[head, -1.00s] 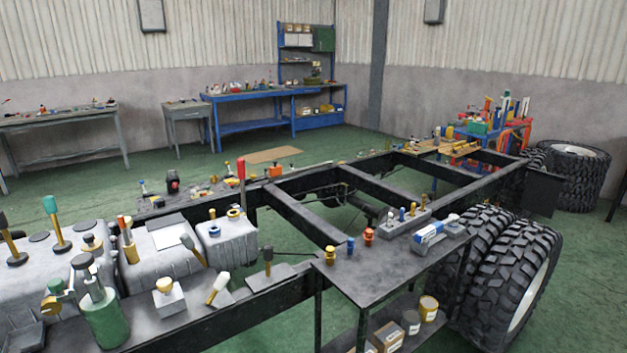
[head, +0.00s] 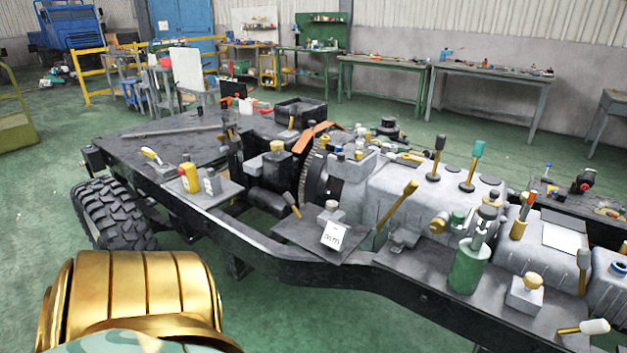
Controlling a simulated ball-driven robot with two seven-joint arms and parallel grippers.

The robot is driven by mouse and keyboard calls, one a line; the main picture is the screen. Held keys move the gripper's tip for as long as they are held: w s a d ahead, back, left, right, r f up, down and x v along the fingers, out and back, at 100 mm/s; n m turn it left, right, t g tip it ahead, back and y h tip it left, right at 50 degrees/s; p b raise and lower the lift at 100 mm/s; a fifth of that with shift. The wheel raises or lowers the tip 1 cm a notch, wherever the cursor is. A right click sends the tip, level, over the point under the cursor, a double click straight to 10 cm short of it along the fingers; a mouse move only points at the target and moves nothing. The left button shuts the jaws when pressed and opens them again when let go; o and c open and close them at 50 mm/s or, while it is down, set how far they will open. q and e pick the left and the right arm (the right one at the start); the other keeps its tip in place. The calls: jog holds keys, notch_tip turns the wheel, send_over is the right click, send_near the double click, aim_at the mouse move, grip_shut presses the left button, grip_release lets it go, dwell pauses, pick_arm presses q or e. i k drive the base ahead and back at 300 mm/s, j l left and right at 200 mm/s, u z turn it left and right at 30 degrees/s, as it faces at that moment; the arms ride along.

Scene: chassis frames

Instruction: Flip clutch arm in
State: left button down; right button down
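Several levers stand on the chassis, and I cannot tell for sure which one is the clutch arm. A gold-handled lever (head: 397,207) leans up to the right in front of the grey gearbox housing (head: 385,190). A short lever with a wooden handle (head: 291,205) tilts on a dark plate beside a small white label card (head: 335,236). A dark-topped lever (head: 437,158) and a teal-topped lever (head: 473,165) stand upright on the grey casing. Neither of my grippers is in view.
The black chassis rail (head: 300,268) runs across the front. A large tyre (head: 112,214) is at the left. A green canister (head: 468,266) stands at the right. Workbenches (head: 383,68) line the back wall. The green floor at far left is mostly clear.

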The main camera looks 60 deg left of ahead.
aim_at(413, 185)
jog(key=u, duration=1.35)
